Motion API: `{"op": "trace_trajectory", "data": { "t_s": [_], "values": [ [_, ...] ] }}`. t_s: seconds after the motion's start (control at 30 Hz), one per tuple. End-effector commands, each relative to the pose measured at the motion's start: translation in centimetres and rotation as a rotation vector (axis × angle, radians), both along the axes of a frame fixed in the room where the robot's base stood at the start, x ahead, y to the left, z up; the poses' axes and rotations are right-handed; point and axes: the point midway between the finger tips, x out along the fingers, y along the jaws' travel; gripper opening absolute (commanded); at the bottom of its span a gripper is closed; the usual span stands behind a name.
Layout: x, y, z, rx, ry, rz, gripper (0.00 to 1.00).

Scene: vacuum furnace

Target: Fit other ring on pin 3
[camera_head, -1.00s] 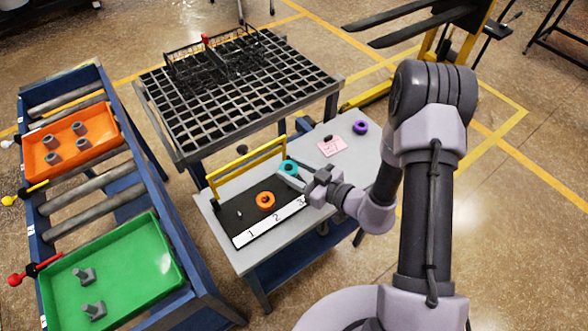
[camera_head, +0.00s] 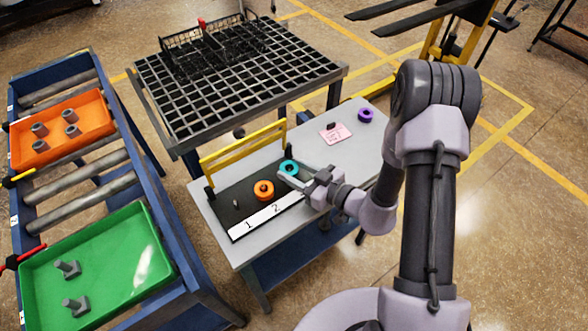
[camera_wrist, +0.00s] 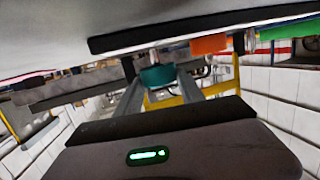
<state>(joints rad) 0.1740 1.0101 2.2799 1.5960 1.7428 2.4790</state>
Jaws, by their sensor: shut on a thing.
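My gripper (camera_head: 299,173) is shut on a teal ring (camera_head: 289,167) at the right end of a black board (camera_head: 226,206). In the wrist view the teal ring (camera_wrist: 158,76) sits between the two fingertips. I cannot tell whether it is around a pin or above one. Pin 3 is not visible, and my gripper covers the 3 on the label. An orange ring (camera_head: 264,190) lies around the middle pin, by the 2. The pin by the 1 (camera_head: 236,203) stands bare. A purple ring (camera_head: 366,115) lies at the table's far right corner.
A yellow bar handle (camera_head: 243,147) rises along the board's back edge. A pink card (camera_head: 336,133) with a dark object on it lies on the grey table (camera_head: 372,150). A grid-topped table (camera_head: 255,95) stands behind. Orange (camera_head: 93,118) and green (camera_head: 115,255) trays lie left.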

Motion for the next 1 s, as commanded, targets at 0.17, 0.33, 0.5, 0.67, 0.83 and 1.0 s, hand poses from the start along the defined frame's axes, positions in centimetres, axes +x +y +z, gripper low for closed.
{"op": "trace_trajectory", "data": {
  "t_s": [0.17,0.33,0.5,0.67,0.83,1.0],
  "values": [
    [0.03,-0.01,-1.03,-0.001,-0.001,0.000,0.00],
    [0.03,-0.01,-1.24,0.000,-0.001,0.000,0.00],
    [0.03,0.00,-1.21,0.000,-0.001,0.000,0.51],
    [0.02,-0.01,-1.22,0.000,-0.001,0.000,0.71],
    [0.02,-0.01,-1.23,0.001,-0.001,0.000,0.71],
    [-0.01,-0.02,-1.24,0.000,0.000,0.000,0.71]
  ]
}}
